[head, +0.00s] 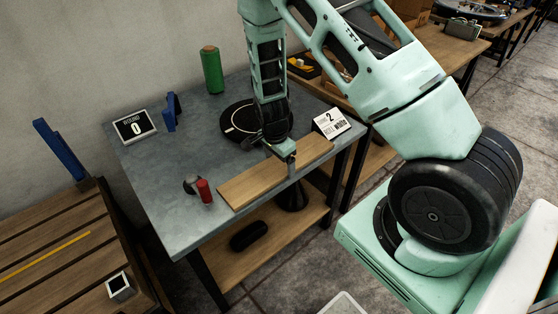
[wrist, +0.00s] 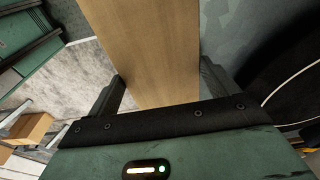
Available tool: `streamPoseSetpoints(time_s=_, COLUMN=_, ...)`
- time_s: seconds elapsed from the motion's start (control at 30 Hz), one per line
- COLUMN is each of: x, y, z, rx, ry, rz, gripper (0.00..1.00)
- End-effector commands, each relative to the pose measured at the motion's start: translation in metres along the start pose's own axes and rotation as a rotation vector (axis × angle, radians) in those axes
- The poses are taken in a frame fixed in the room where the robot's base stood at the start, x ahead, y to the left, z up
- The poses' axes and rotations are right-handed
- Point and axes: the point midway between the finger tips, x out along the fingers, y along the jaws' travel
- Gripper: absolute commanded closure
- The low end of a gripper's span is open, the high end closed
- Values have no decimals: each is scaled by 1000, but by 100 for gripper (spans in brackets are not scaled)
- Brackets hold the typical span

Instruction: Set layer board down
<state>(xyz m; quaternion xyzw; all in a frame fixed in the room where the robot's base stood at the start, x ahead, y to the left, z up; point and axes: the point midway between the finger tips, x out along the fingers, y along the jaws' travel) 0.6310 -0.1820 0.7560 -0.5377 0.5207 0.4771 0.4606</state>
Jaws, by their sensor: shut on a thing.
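The layer board is a long flat light-wood plank (head: 250,187) over the front part of the grey table (head: 165,200). It lies roughly along the table's front edge. My gripper (head: 289,160) comes down from above and is shut on the board toward its right part. In the wrist view the board (wrist: 145,45) runs away from between the two dark fingers of my gripper (wrist: 162,88). I cannot tell whether the board touches the tabletop or hangs just above it.
A black disc (head: 238,122) lies behind the board. A white sign (head: 332,123) stands near its right end, a red cylinder (head: 205,191) near its left end. A green cylinder (head: 211,70), a blue stand (head: 170,112) and a "0" sign (head: 134,126) are farther back.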

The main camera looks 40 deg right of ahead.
Motion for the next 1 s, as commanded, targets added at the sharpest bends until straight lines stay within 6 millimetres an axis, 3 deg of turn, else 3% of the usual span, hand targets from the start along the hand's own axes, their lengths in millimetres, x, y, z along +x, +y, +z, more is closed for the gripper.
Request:
streamPoseSetpoints(time_s=0.33, x=4, y=-1, z=1, rx=-1, ry=0, rz=-2, gripper=44)
streamPoseSetpoints(time_s=0.37, x=3, y=-1, z=1, rx=-1, ry=0, rz=-2, gripper=8)
streamPoseSetpoints(time_s=0.4, x=3, y=-1, z=1, rx=-1, ry=0, rz=-2, gripper=0)
streamPoseSetpoints(time_s=0.73, x=-4, y=-1, z=0, rx=-1, ry=0, rz=-3, gripper=0)
streamPoseSetpoints(time_s=1.0, x=-53, y=-2, z=1, rx=-1, ry=-1, rz=-7, gripper=0)
